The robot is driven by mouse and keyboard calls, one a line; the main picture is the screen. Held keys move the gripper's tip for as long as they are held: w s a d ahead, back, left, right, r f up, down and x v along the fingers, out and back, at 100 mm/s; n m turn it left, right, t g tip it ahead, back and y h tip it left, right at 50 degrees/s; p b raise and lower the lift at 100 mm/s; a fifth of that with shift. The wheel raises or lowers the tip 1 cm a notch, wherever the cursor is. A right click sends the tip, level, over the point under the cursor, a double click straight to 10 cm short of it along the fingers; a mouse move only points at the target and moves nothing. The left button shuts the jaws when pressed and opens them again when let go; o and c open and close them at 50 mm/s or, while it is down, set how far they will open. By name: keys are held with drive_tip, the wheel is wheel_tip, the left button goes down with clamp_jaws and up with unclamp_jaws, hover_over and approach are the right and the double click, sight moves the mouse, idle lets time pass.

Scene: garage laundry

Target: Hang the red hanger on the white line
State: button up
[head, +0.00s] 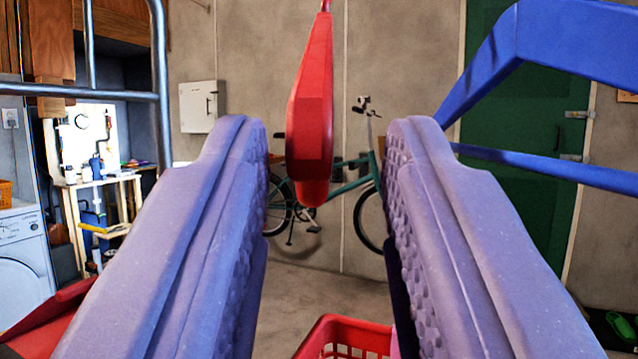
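The red hanger (310,110) shows nearly edge-on in the upper middle of the head view. Its thin upper part runs out of the top of the picture. My gripper (327,130) is open, with one pale purple finger on each side of the hanger. Gaps show between the hanger and both fingers, so they do not appear to touch it; how deep it sits between them is hard to tell. What holds the hanger up is out of view. I cannot make out the white line.
A blue hanger-like frame (575,45) is close at the upper right. Metal tubing (160,80) stands at the left. A red basket (345,335) is below. A bicycle (350,190) stands by the back wall, with a washing machine (25,260) at the left. Open floor lies between.

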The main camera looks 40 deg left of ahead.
sight(325, 97)
drive_tip(key=shift+p+x, duration=0.55)
drive_tip(key=shift+x, duration=2.7)
